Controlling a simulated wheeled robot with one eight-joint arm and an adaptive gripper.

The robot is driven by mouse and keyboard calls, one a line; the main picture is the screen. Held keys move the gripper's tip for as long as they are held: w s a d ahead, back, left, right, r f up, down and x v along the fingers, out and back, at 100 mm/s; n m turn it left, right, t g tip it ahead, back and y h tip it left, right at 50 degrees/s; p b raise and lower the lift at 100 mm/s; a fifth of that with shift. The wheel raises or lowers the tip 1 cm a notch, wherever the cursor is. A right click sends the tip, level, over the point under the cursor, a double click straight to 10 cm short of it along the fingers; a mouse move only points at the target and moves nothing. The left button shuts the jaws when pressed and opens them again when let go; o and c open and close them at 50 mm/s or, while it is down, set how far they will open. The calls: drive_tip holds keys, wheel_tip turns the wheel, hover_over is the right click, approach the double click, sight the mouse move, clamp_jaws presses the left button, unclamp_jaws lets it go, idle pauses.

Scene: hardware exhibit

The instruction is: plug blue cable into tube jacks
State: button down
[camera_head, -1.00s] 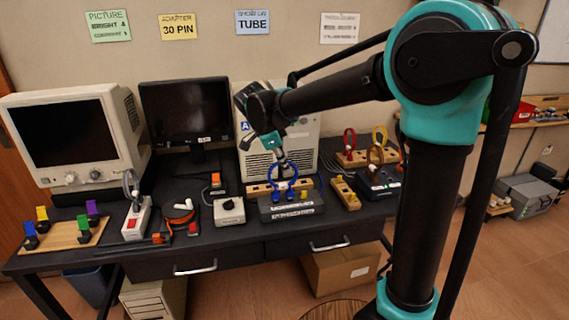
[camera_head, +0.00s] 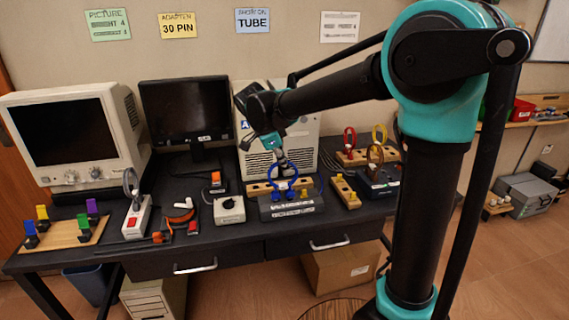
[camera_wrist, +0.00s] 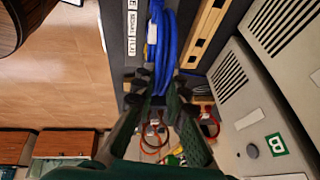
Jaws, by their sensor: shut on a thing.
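The blue cable (camera_head: 284,169) stands as an upright loop with its lower ends at a dark box with white labels (camera_head: 291,211). Whether its plugs are seated in the jacks or just above them cannot be told. My gripper (camera_head: 281,161) is at the top of the loop, shut on it. In the wrist view my gripper (camera_wrist: 157,88) has its fingers around the blue cable (camera_wrist: 165,35), with the labelled dark box (camera_wrist: 132,42) beside it. A small yellow piece (camera_head: 305,193) sits on the box's right. The jack openings are hidden.
A wooden rack (camera_head: 258,189) and a beige computer case (camera_head: 298,135) stand close behind. A white switch box (camera_head: 229,209) is to the left. A wooden block (camera_head: 345,192) and a dark box with a brown cable (camera_head: 379,182) are to the right. Red and yellow cables stand farther back.

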drive_tip(key=shift+f, duration=0.4)
idle(0.8)
drive_tip(key=c, duration=1.5)
unclamp_jaws()
drive_tip(key=shift+o, duration=0.3)
drive_tip(key=o, duration=0.6)
drive_tip(key=v, duration=0.7)
drive_tip(key=shift+r, duration=0.3)
